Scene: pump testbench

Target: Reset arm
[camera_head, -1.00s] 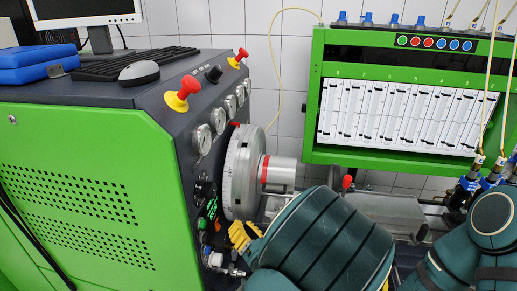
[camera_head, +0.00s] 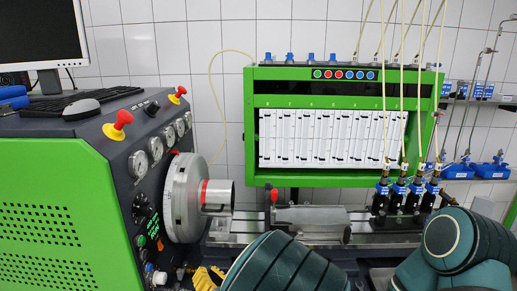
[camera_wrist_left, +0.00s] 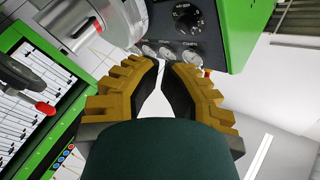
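My left gripper (camera_head: 207,277) shows at the bottom of the head view as yellow ridged fingers, partly hidden by my dark green left arm. It is below the round grey chuck (camera_head: 184,197) of the testbench. In the left wrist view its two yellow fingers with black pads (camera_wrist_left: 161,66) have a gap between them, narrow at the tips, with nothing held. My dark green right arm is at the lower right of the head view. Its gripper is out of view.
The green testbench cabinet (camera_head: 45,215) with gauges and red knobs stands at left. A green frame with white gauge tubes (camera_head: 330,138) is behind. A metal rail with blue-and-black injectors (camera_head: 400,197) runs across at right. A monitor (camera_head: 42,32) and keyboard stand on the cabinet.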

